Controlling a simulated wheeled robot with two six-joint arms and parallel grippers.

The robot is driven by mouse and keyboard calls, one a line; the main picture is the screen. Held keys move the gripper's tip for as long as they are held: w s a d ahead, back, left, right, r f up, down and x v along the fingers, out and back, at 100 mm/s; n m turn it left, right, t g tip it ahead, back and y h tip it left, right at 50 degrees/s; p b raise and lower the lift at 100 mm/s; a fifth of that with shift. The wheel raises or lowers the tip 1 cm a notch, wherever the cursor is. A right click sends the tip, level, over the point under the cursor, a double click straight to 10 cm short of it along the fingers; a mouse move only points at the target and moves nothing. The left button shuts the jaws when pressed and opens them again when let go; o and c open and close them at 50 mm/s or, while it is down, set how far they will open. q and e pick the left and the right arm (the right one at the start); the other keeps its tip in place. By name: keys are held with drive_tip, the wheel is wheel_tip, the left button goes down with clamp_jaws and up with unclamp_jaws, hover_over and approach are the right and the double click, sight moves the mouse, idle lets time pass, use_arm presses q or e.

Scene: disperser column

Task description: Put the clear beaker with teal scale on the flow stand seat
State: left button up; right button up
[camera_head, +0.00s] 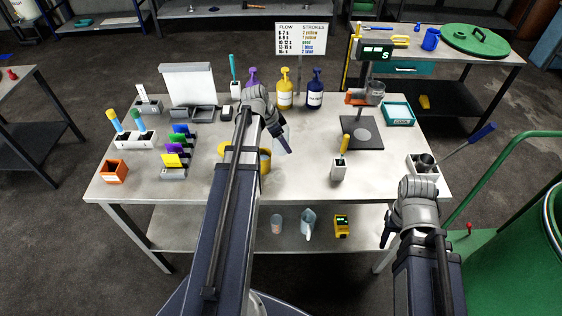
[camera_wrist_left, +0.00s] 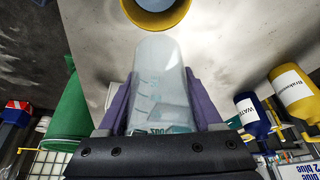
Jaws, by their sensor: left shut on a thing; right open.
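My left gripper (camera_head: 284,142) is shut on the clear beaker with teal scale, held above the table's middle. In the left wrist view the beaker (camera_wrist_left: 158,85) sits between the purple fingers (camera_wrist_left: 160,105), its teal marks partly visible. In the head view my gripper and arm mostly hide it. The flow stand has a dark base plate (camera_head: 375,140) with a paler round seat (camera_head: 361,134), right of my left gripper. An orange holder (camera_head: 357,97) with a grey cup (camera_head: 375,91) is above and behind the seat. My right gripper (camera_head: 387,237) is open near the table's front right.
A yellow container (camera_head: 265,162) stands beside my left arm. Yellow (camera_head: 285,92) and blue (camera_head: 315,92) pump bottles are behind. A teal tray (camera_head: 397,114) is at right.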

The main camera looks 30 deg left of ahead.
sight(273, 143)
use_arm(q)
drive_tip(key=shift+f+b, duration=3.3)
drive_tip(key=shift+f, duration=0.6)
drive_tip(key=shift+f, duration=0.2)
drive_tip(key=o, duration=1.5)
drive_tip(key=shift+r, duration=0.1)
drive_tip(key=shift+c, duration=0.2)
drive_tip(key=shift+p+v, duration=0.65)
drive_tip(key=shift+v, duration=0.15)
drive_tip(key=p+v, duration=1)
drive_tip(key=shift+s+r, duration=0.1)
drive_tip(key=shift+r, duration=0.3)
drive_tip(key=shift+f, duration=0.1)
